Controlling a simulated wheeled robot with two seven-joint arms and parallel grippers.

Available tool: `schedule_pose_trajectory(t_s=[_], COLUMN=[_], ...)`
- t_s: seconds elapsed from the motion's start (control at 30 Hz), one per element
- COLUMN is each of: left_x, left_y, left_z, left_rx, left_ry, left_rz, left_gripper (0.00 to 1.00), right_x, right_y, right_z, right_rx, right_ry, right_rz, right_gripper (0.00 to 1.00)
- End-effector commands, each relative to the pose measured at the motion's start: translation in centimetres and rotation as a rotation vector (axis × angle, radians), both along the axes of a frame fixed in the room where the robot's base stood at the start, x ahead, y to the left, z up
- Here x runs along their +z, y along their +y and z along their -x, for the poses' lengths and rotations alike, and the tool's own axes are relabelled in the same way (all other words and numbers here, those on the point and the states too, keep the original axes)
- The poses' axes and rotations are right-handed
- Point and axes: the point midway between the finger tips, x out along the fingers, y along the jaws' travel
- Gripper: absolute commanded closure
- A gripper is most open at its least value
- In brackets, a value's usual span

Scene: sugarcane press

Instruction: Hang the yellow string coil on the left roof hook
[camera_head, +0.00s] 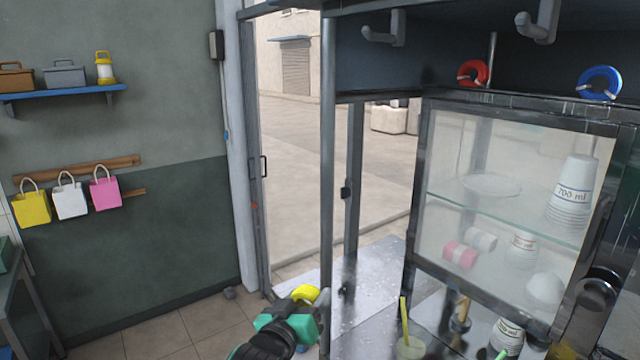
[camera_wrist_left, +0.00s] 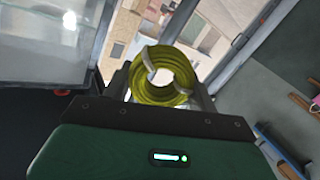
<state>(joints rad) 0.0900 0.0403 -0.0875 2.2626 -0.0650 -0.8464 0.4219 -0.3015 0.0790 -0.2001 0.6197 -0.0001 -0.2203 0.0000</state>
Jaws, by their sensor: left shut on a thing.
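The yellow string coil (camera_wrist_left: 181,77) is held between the fingers of my left gripper, with pale ties around it. In the head view the coil (camera_head: 304,293) shows low in the middle, at the tip of my left gripper (camera_head: 312,300), well below the roof. The left roof hook (camera_head: 385,30) is grey and hangs from the roof at the top, with nothing on it. A second grey roof hook (camera_head: 540,22) hangs to its right, also bare. My right gripper is not in view.
A glass cabinet (camera_head: 515,190) with cups stands at the right. A red coil (camera_head: 473,73) and a blue coil (camera_head: 600,82) rest on its top. A dark post (camera_head: 328,190) rises beside my left gripper.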

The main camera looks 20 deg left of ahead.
Motion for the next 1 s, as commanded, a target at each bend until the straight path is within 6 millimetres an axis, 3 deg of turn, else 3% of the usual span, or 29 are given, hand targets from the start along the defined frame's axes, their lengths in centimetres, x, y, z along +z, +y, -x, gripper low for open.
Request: schedule_pose_trajectory(t_s=[0.03,0.5,0.77,1.0], left_x=[2.0,15.8,23.8,31.3], left_y=[0.0,-1.3,-2.4,-3.4], left_z=[-0.7,-3.7,-3.6,-2.2], left_rx=[-0.009,-0.141,-0.235,-0.328], left_ry=[-0.008,-0.008,-0.009,-0.01], left_rz=[-0.001,-0.001,-0.001,-0.001], left_gripper=[0.62,0.62,0.62,0.62], right_x=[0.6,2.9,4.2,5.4], right_y=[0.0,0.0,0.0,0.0], right_z=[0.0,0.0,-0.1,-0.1], right_rx=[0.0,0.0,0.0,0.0], right_ry=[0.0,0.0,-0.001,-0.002], right_rz=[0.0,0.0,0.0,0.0], right_gripper=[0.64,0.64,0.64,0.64])
